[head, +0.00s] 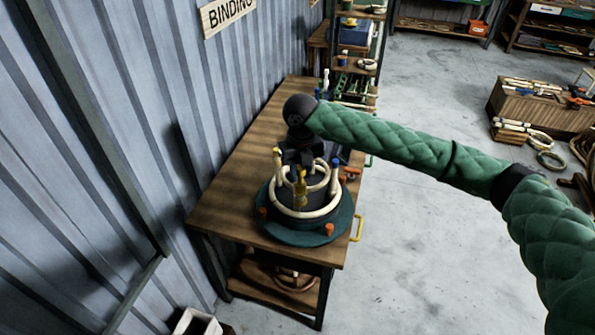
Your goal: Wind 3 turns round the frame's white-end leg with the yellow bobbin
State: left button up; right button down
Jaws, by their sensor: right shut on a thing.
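The cream rattan frame (305,212) sits on a dark round block on a green round base (290,235) on the workbench. Its legs stand upright. One at the left has a pale end (277,151), and one at the right has a blue end (335,163). The yellow bobbin (301,190) is upright among the legs, close to the left one. My right gripper (299,167) points down from above and is shut on the bobbin's top. Whether cord runs round the pale-ended leg is too small to tell. My left gripper is out of view.
The wooden workbench (235,195) stands against the corrugated wall, its left part bare. Orange clamps (329,229) sit round the base. A yellow handle (357,228) is at the bench's right edge. A rack of bottles and tools (350,85) stands behind.

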jog(key=shift+r, duration=5.5)
